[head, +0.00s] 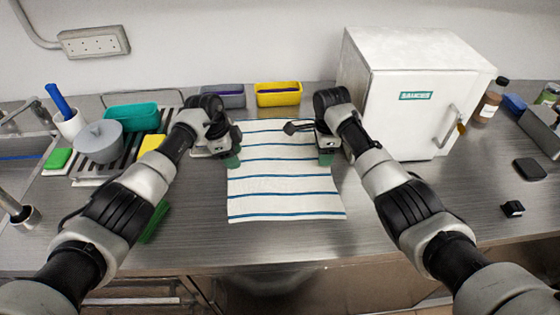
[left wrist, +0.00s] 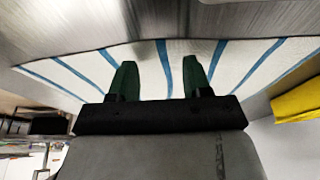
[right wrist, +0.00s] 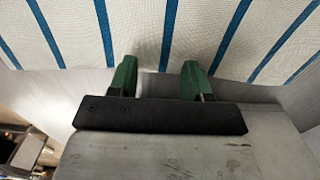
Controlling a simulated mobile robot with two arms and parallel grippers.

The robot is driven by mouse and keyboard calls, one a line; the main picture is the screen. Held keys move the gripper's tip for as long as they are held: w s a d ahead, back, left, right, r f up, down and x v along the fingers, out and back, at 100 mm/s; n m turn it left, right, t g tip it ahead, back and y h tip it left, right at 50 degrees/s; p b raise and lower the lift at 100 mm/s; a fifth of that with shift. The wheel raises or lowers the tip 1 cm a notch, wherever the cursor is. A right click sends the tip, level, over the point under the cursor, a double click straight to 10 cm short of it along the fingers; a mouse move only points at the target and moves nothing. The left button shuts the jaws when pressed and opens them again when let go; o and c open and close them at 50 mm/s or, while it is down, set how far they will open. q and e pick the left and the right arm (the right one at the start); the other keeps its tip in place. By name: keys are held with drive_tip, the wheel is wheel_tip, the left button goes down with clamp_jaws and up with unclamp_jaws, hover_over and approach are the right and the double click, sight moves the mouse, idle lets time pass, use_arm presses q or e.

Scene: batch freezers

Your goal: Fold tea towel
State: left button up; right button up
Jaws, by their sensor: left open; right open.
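The tea towel (head: 284,182) is white with blue stripes and lies spread flat on the steel worktop. My left gripper (head: 232,160) is at the towel's left edge, toward its far half. In the left wrist view its green fingers (left wrist: 162,80) are apart, with the striped towel (left wrist: 140,62) beyond them and nothing between them but towel in the background. My right gripper (head: 325,158) is over the towel's right edge. In the right wrist view its green fingers (right wrist: 160,78) are apart in front of the towel (right wrist: 190,30). Whether the fingertips touch the cloth is unclear.
A white cabinet (head: 385,110) marked "SAUCES" stands at the right. Yellow (head: 278,96) and grey (head: 222,98) bins are behind the towel. Worktop in front of the towel is clear.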

use_arm(q)
drive_tip(key=shift+f, duration=0.35)
use_arm(e)
drive_tip(key=shift+f, duration=0.35)
use_arm(q)
drive_tip(key=shift+s, duration=0.1)
use_arm(e)
drive_tip(key=shift+s, duration=0.1)
drive_tip(key=shift+f, duration=0.15)
use_arm(q)
drive_tip(key=shift+f, duration=0.1)
clamp_jaws()
use_arm(e)
clamp_jaws()
